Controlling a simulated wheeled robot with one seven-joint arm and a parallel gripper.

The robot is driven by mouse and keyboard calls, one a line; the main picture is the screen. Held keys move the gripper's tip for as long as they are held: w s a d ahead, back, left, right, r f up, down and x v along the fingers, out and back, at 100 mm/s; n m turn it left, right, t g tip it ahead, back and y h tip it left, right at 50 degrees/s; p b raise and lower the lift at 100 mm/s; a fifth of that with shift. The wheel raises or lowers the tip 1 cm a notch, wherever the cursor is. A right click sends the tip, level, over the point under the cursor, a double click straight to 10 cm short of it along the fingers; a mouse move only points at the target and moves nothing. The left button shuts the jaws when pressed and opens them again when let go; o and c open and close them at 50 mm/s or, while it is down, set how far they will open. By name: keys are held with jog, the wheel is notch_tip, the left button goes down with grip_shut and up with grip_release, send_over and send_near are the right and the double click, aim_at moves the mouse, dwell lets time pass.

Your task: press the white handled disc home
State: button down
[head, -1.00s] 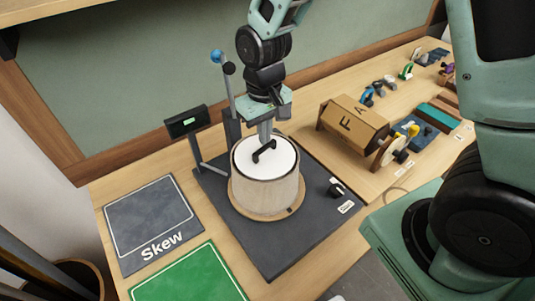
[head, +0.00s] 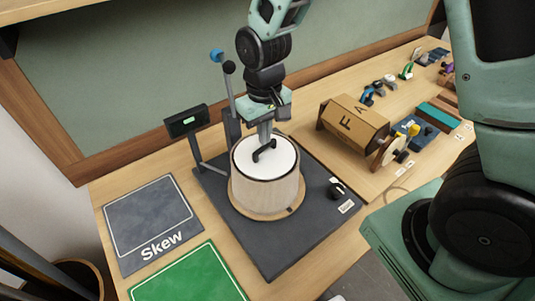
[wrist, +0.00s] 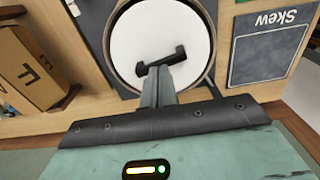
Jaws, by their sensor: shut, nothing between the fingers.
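The white disc (head: 280,160) with a black handle (head: 264,151) sits in the top of a pale round drum (head: 265,190) on a dark base plate. In the wrist view the disc (wrist: 185,30) lies inside the drum's rim, with a narrow dark gap around it, and the handle (wrist: 173,58) crosses it. My gripper (head: 264,138) is shut and empty, pointing down over the disc at the handle's far end. In the wrist view its fingertips (wrist: 155,75) are close to the handle's left end; I cannot tell whether they touch.
The grey Skew mat (head: 150,220) and green mat (head: 190,275) lie clear at front left.

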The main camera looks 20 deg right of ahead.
jog(key=shift+f+b, duration=0.35)
jog(key=shift+f, duration=0.4)
dwell(0.8)
jog(key=shift+s, duration=0.1)
jog(key=shift+r+p, duration=3)
jog(key=shift+r, duration=0.65)
jog(key=shift+f, duration=0.1)
jog(key=shift+s+a+f+b, duration=0.1)
jog(key=shift+s+a+b, duration=0.1)
jog(key=shift+b, duration=0.15)
jog(key=s+a+f+n+b, duration=0.2)
jog(key=s+b, duration=0.4)
jog(key=s, duration=0.3)
jog(key=s+a+f+n+b, duration=0.2)
jog(key=s+a+n+b, duration=0.1)
jog(key=s+b, duration=0.4)
jog(key=s+a, duration=0.1)
jog(key=s, duration=0.2)
jog(key=shift+s+f+n+y, duration=0.25)
jog(key=shift+n+y, duration=0.05)
